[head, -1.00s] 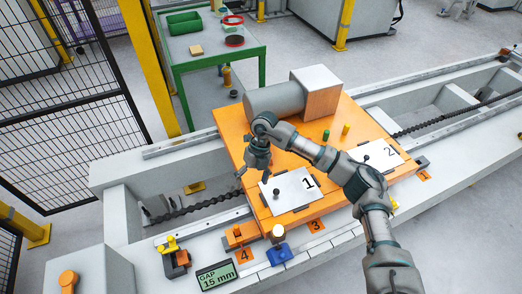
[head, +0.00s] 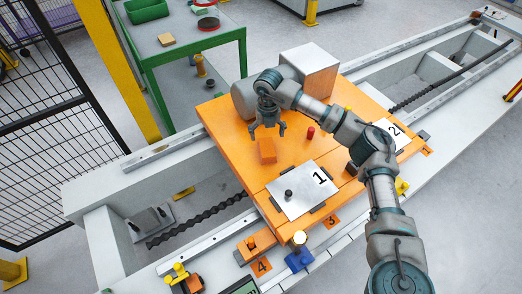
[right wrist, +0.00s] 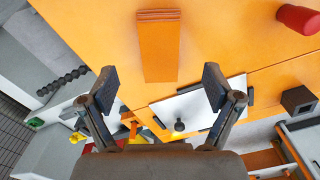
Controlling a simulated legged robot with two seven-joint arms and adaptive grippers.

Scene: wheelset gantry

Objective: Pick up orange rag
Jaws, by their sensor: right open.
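The orange rag (head: 267,150) looks like a folded, layered rectangular pad. It lies flat on the orange table (head: 222,125), left of the red cylinder. In the right wrist view the orange rag (right wrist: 158,48) lies beyond my fingertips, centred between them. My right gripper (head: 267,129) is open and empty, fingers pointing down, above the far end of the rag in the head view. In the right wrist view its two fingers (right wrist: 160,82) are spread wide and do not touch the rag. My left gripper is not in view.
A red cylinder (head: 310,132) stands right of the rag. White plate 1 (head: 302,190) with a black knob is nearer, and white plate 2 (head: 385,132) is to the right. A grey cylinder and block (head: 310,70) stand behind. A green table (head: 177,45) is at the back left.

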